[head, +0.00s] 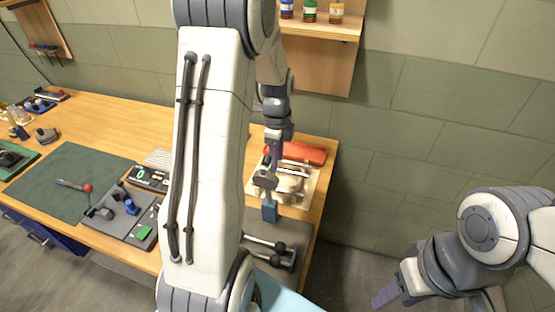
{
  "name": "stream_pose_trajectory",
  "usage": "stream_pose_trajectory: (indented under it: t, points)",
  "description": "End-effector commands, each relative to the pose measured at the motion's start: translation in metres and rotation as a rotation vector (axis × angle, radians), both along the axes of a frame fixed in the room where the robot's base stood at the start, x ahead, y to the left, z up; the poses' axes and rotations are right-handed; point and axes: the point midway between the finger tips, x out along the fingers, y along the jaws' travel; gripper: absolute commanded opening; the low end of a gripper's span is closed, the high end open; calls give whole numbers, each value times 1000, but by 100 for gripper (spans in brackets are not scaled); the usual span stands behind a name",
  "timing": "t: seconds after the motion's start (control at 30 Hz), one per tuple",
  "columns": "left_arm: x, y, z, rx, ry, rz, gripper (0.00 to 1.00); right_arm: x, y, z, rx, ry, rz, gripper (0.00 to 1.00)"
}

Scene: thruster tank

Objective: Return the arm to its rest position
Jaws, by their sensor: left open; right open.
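My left arm rises through the middle of the head view and bends down at the top. Its gripper (268,195) hangs over the right end of the wooden workbench (110,102), in front of a light tray (309,187) with pale items on it. The gripper is open, and I see nothing held in it. Whether it touches the tray cannot be told. My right gripper (386,297) is at the lower right, open and empty, off the bench's right side and over the floor. My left arm hides the middle of the bench.
A wall shelf (322,28) with several bottles stands above. The floor to the right is clear.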

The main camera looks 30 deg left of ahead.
Motion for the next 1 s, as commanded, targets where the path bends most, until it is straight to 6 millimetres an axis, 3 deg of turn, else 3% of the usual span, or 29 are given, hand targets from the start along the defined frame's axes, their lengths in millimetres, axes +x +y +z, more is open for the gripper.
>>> stream_pose_trajectory:
  t: [0.33, 0.43, 0.57, 0.63, 0.7, 0.8, 0.9, 1.0]
  points:
    - [0, -1, 0, 0, 0, 1, 54, 0, 0, 0, 0, 0, 0, 50]
    - [-1, -17, 7, -1, -4, 17, 54, 0, 0, 0, 0, 0, 0, 50]
    - [-12, -76, 28, -10, -15, 95, 54, 0, 0, 0, 0, 0, 0, 50]
    - [-29, -121, 43, -18, -21, 162, 54, 0, 0, 0, 0, 0, 0, 50]
    - [-55, -163, 57, -31, -22, 242, 54, 0, 0, 0, 0, 0, 0, 50]
    - [-100, -211, 71, -50, -18, 360, 54, 0, 0, 0, 0, 0, 0, 50]
    - [-147, -242, 79, -66, -5, 467, 54, 0, 0, 0, 0, 0, 0, 50]
    - [-186, -258, 83, -79, 9, 558, 54, 0, 0, 0, 0, 0, 0, 50]
